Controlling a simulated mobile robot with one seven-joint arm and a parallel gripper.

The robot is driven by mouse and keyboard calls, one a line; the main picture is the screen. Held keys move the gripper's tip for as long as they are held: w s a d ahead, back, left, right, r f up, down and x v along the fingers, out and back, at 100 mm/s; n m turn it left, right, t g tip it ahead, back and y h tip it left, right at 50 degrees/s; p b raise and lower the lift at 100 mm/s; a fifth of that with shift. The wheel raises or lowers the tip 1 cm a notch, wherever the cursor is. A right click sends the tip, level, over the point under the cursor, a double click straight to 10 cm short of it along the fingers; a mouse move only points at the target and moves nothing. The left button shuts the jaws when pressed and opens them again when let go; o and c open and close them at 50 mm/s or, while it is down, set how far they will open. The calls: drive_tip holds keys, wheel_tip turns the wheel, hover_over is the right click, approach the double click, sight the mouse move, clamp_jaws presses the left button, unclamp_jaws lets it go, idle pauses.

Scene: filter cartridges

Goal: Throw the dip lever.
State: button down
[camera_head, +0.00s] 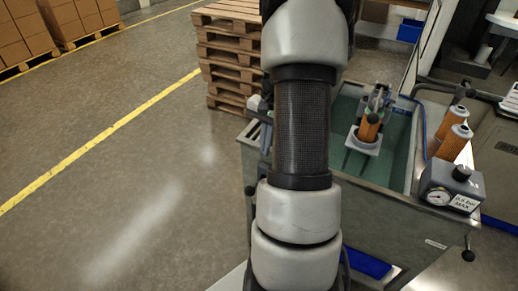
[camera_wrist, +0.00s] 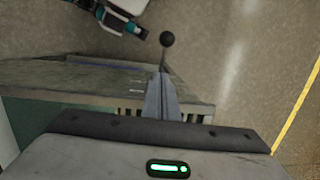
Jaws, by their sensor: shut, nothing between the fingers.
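A lever with a black ball knob (camera_wrist: 166,39) stands out past the edge of the tank in the wrist view. Its thin rod runs down from the ball toward my fingertips. My gripper (camera_wrist: 161,78) is shut and empty, its narrow grey fingers pointing at the rod just below the ball. I cannot tell whether they touch it. In the head view my arm hides the gripper. A dark knob (camera_head: 250,190) shows at the tank's left side there; I cannot tell if it is the same lever. An orange cartridge (camera_head: 369,128) stands on a grey holder in the tank (camera_head: 412,215).
Two orange cartridges (camera_head: 453,142) stand at the right behind a gauge box (camera_head: 452,187). Another black knob (camera_head: 467,255) sticks out at the tank's front right. Stacked pallets (camera_head: 226,60) stand behind.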

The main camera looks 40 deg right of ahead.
drive_tip(key=b, duration=0.1)
approach(255, 188)
drive_tip(key=d+f, duration=0.2)
drive_tip(key=shift+s+a+f+b, duration=0.1)
drive_tip(key=shift+a+f, duration=0.2)
drive_tip(key=shift+a, duration=0.25)
drive_tip(key=shift+w+a+f+b, duration=0.1)
drive_tip(key=shift+a+f, duration=0.2)
drive_tip(key=shift+a, duration=0.2)
drive_tip(key=shift+s+a+f+b, duration=0.1)
drive_tip(key=shift+a+f, duration=0.2)
drive_tip(key=shift+a, duration=0.25)
drive_tip(key=shift+f, duration=0.15)
